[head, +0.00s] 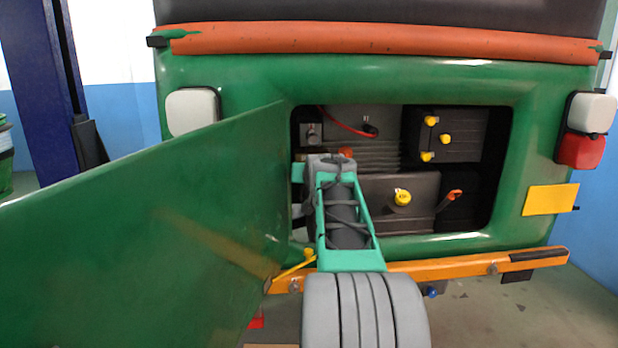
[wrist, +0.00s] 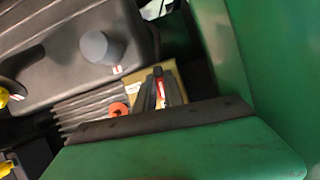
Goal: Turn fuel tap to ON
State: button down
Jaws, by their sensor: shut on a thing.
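My gripper (wrist: 157,84) shows in the wrist view with its dark fingers closed around a narrow red piece with a white mark (wrist: 160,93), which appears to be the fuel tap's lever. A tan plate (wrist: 134,88) lies behind the fingers. In the head view, my arm reaches into the open rear bay of the green rickshaw (head: 400,75) at its left side. There my wrist and arm hide the fingertips and the tap. The tap's ON and OFF marks cannot be read.
An orange-red round cap (wrist: 118,109) and ribbed engine parts (wrist: 87,112) lie close to the fingers. The open green door panel (head: 170,210) stands left of my arm. Yellow-capped dark boxes (head: 460,140) fill the bay's right. An orange bumper (head: 440,268) runs below.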

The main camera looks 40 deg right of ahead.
jog(key=c, duration=1.4)
grip_release()
jog(key=shift+c, duration=0.2)
jog(key=v, duration=0.7)
jog(key=shift+s+r+b, duration=0.15)
jog(key=shift+s+b, duration=0.15)
jog(key=shift+b, duration=0.05)
jog(key=shift+a, duration=0.15)
